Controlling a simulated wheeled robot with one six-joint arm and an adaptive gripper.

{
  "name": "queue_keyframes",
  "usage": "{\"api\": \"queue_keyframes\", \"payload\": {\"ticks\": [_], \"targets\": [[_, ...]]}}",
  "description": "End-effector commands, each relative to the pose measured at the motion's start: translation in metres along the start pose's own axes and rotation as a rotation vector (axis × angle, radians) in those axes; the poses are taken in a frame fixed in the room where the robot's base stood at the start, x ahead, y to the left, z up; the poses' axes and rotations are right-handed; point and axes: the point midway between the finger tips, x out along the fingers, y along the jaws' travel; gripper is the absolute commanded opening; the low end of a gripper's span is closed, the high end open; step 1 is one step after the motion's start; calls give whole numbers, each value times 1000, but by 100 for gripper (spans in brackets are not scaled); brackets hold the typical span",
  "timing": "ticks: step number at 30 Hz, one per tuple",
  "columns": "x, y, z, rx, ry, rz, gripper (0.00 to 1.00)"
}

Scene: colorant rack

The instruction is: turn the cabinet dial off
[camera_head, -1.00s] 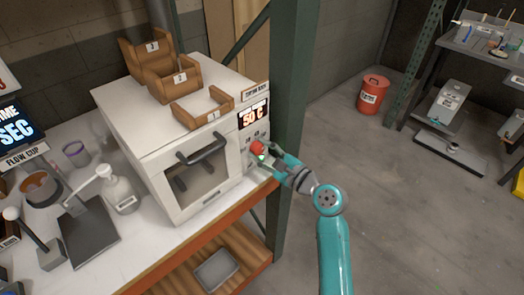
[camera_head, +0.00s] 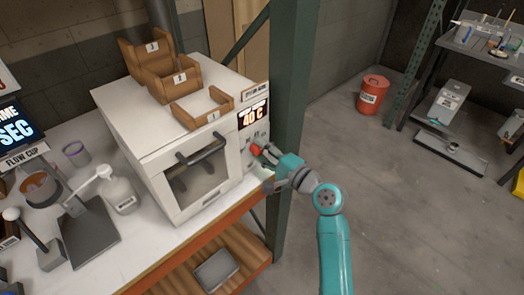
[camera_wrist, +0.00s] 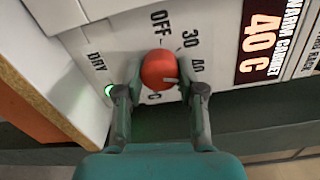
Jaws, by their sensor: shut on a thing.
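The red dial (camera_wrist: 160,70) is on the front panel of the white warm cabinet (camera_head: 130,150). It also shows in the head view (camera_head: 256,150). My gripper (camera_wrist: 158,92) is shut on the dial, one finger on each side. The dial's pale mark points to the right, near the 40 on the printed scale. OFF (camera_wrist: 161,20) and 30 are printed above the dial. The cabinet display (camera_head: 253,117) reads 40 C. A small green light (camera_wrist: 110,91) glows by the word DRY.
A green upright post (camera_head: 290,110) stands close to the right of the cabinet. Wooden trays (camera_head: 176,82) sit on the cabinet top. The cabinet door has a dark handle (camera_head: 203,150). Open floor lies to the right of my arm.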

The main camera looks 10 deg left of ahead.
Motion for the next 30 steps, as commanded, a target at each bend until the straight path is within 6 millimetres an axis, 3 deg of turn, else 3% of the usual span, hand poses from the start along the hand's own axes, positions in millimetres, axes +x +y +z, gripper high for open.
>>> {"api": "queue_keyframes", "payload": {"ticks": [30], "targets": [[0, 0, 2, -963, 24, 23, 4]]}}
